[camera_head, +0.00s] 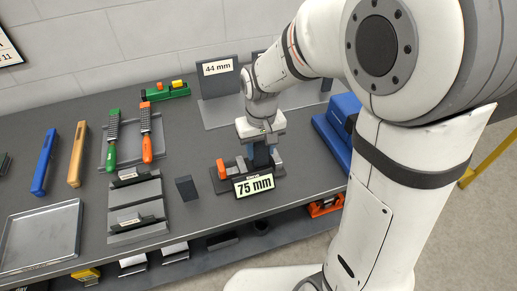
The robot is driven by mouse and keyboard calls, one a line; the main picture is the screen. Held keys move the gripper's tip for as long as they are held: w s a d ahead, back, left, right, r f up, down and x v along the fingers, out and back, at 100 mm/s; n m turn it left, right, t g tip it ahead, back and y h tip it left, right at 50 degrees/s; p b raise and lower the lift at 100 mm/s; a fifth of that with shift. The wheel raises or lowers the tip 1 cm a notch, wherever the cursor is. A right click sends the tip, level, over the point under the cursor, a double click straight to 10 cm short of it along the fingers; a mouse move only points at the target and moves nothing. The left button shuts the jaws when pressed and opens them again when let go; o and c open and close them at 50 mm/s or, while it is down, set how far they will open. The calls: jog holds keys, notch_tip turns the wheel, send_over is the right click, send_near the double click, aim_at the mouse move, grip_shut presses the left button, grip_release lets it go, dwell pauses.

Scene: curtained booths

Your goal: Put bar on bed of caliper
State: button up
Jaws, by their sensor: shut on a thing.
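The caliper (221,184) sits on the grey bench, with a dark base, an orange part at its left end and a "75 mm" display (254,186) on its front. My gripper (262,158) points down over the right part of the caliper. It is shut on a dark bar (262,155), low at the caliper's bed. The bar is small in view and partly hidden by the fingers, so I cannot tell whether it touches the bed.
A dark block (187,188) stands left of the caliper. Grey holders (137,203), green and orange-handled files (113,140), blue (45,162) and tan (77,155) bars and a metal tray (40,237) lie left. A "44 mm" sign (217,67) stands behind; a blue case (335,125) is right.

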jog(key=shift+f, duration=0.3)
jog(key=shift+f, duration=0.15)
jog(key=o, duration=1.3)
jog(key=shift+o, duration=0.2)
notch_tip(320, 180, up, 12)
jog(key=shift+r, duration=0.1)
jog(key=s+d+f+m+t, duration=0.2)
jog(key=s+d+m+t, duration=0.1)
jog(key=s+d, duration=0.9)
jog(key=shift+s, duration=0.3)
